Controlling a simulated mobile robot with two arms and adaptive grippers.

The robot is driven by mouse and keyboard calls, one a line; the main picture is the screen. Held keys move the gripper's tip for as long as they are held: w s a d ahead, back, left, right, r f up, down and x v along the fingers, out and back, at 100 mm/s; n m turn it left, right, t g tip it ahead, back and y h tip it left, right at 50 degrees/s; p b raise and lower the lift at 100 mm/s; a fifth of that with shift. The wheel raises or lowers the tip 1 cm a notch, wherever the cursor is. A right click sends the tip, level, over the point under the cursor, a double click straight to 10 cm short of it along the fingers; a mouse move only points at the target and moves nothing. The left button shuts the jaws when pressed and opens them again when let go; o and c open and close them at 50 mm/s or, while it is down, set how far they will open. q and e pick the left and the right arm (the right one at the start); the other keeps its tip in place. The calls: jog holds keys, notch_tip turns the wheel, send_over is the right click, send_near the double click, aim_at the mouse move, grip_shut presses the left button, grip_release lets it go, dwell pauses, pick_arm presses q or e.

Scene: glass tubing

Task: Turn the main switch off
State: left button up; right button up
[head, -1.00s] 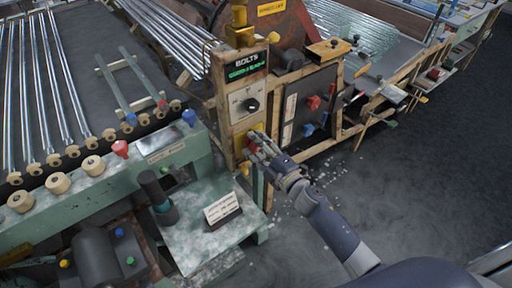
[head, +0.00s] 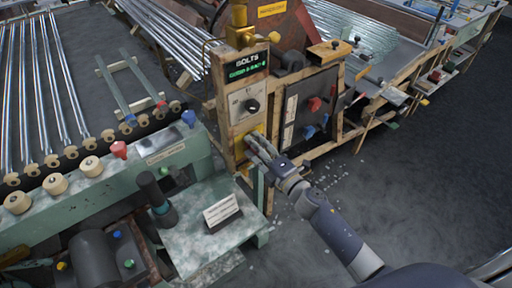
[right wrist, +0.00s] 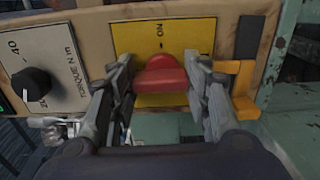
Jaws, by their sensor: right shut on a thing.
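The plate is on the wooden panel post (head: 231,128) in the head view. My right gripper (right wrist: 162,82) has one finger on each side of the red knob and is shut on it. In the head view my right gripper (head: 254,146) reaches the post from the lower right and hides the knob. My left gripper is in neither view.
An orange bracket (right wrist: 245,88) is close beside my right finger. A green bench (head: 190,240) stands left. Open floor (head: 430,190) lies right.

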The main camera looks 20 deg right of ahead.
jog(key=o, duration=1.1)
jog(key=shift+c, duration=0.2)
jog(key=v, duration=1.2)
